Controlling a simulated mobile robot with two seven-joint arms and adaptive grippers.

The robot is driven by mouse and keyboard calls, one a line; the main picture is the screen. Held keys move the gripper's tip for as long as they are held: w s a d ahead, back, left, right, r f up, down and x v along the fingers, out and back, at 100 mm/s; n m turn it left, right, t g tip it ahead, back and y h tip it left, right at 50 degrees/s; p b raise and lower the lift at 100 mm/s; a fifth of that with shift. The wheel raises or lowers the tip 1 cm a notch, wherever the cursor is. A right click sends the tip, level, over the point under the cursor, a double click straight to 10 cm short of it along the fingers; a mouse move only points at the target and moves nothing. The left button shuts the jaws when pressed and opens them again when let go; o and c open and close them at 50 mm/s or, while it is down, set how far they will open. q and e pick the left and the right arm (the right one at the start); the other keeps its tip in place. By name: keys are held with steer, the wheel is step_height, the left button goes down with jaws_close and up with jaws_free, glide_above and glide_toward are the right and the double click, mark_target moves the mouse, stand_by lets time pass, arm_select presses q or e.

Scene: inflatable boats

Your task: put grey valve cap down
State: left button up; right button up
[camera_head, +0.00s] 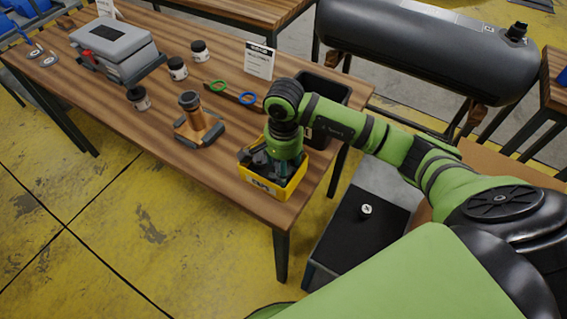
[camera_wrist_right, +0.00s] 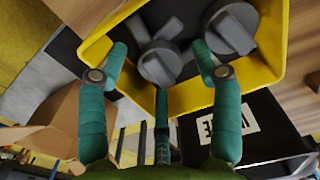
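The yellow bin (camera_head: 262,190) stands at the table's near right corner. My right gripper (camera_head: 279,163) points down into it and hides part of its contents. In the right wrist view, grey valve caps lie in the bin (camera_wrist_right: 275,75). One grey valve cap (camera_wrist_right: 158,64) lies between the spread teal fingers of the gripper (camera_wrist_right: 161,82), with gaps to the fingers. Another grey valve cap (camera_wrist_right: 231,27) lies to its right, by the bin wall. The right gripper looks open and empty. My left gripper is not in view.
A black bin (camera_head: 335,88) stands behind my right arm. An orange-brown fitting (camera_head: 198,125), dark jars (camera_head: 177,68), green and blue rings (camera_head: 217,86), a sign (camera_head: 259,60) and a grey case (camera_head: 112,45) are on the wooden table (camera_head: 75,85). A large dark cylinder (camera_head: 430,45) is behind.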

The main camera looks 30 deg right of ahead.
steer(key=shift+r+p, duration=0.65)
steer(key=shift+p, duration=0.05)
step_height(320, 180, up, 12)
steer(key=b, duration=0.3)
steer(key=shift+f, duration=0.25)
steer(key=shift+s+f, duration=0.1)
